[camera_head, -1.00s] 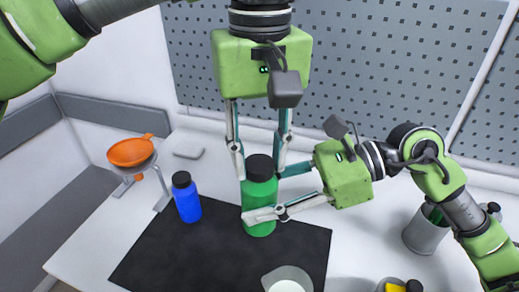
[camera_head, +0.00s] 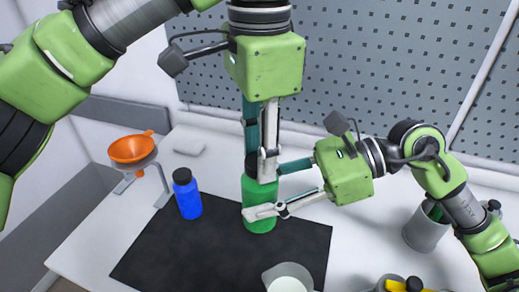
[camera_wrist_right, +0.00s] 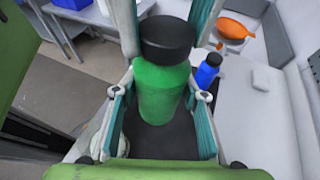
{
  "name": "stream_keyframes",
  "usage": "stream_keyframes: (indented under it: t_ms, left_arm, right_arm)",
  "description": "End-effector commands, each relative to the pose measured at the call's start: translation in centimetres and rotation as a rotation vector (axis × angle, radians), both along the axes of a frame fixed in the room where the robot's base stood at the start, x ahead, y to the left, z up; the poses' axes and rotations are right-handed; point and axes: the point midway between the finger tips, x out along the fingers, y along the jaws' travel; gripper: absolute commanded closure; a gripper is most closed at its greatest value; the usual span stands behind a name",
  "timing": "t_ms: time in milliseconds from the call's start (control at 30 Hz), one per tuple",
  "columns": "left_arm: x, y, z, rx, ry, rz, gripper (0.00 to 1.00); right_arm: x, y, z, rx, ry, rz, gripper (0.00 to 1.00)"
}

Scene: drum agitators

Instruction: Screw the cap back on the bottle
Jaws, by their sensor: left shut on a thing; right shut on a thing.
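The green bottle (camera_head: 259,190) stands upright on the black mat (camera_head: 185,251), its black cap (camera_wrist_right: 167,39) on its top. My right gripper (camera_head: 262,190) comes from the right and is shut around the bottle's body; its two fingers also show on either side of the bottle in the right wrist view (camera_wrist_right: 158,95). My left gripper (camera_head: 261,158) points straight down from above and is shut on the cap. In the head view its fingers hide most of the cap. In the right wrist view the cap looks level on the neck, and I cannot tell how tight it is.
A blue bottle (camera_head: 187,197) with a black cap stands left of the green one. An orange funnel (camera_head: 132,149) rests in a stand at the left. A white beaker (camera_head: 287,279) is at the front, and a grey container (camera_head: 424,232) stands at the right. The mat's left front is clear.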

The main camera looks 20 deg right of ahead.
Motion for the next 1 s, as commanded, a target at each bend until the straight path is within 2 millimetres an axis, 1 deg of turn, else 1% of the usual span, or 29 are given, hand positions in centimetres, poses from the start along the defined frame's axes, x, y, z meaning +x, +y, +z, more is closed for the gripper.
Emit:
stream_keyframes:
  t_ms: [100, 1000]
  left_arm:
    - [0.11, 0.06, 0.04, 0.000, 0.000, -0.203, 0.76]
    - [0.32, -0.11, -0.05, -0.002, 0.002, -1.783, 0.76]
  right_arm:
    - [-0.01, -0.01, -0.04, -0.001, 0.001, 0.001, 1.00]
    - [-0.12, 0.03, -0.08, -0.003, 0.001, 0.003, 1.00]
